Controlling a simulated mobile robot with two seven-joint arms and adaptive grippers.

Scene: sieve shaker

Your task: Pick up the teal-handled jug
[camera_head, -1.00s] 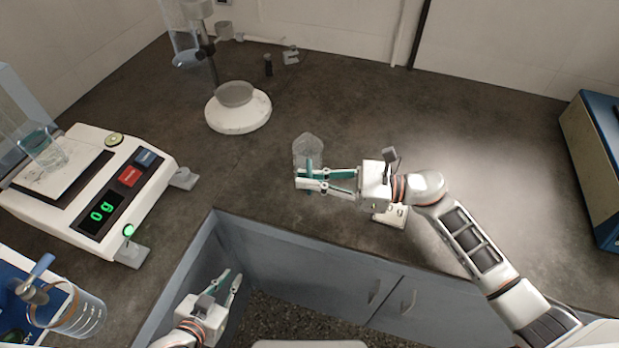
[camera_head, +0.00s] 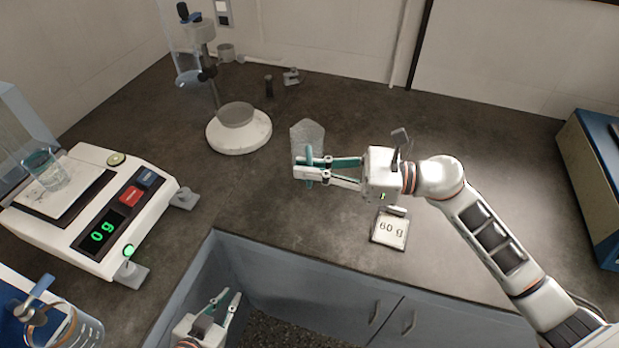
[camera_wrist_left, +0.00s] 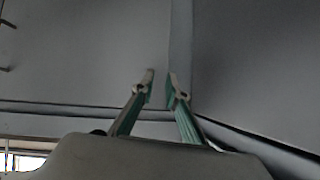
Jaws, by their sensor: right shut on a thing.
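The teal-handled jug (camera_head: 308,134) is clear, with its body rising behind the right gripper's fingers at the middle of the head view. My right gripper (camera_head: 306,174) is shut on the jug's teal handle (camera_head: 309,168). The fingers hide part of the jug, and I cannot tell for sure whether its base touches the counter. My left gripper (camera_head: 230,302) is low in front of the counter, open and empty. Its parted fingertips also show in the left wrist view (camera_wrist_left: 160,85), against grey cabinet surfaces.
A balance (camera_head: 95,205) reading 0 g, with a clear beaker (camera_head: 46,172) on it, stands at the left. A white-based stand (camera_head: 240,132) is behind. A card marked 60 g (camera_head: 390,228) lies below the right wrist. A blue-topped box (camera_head: 595,180) is at the right.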

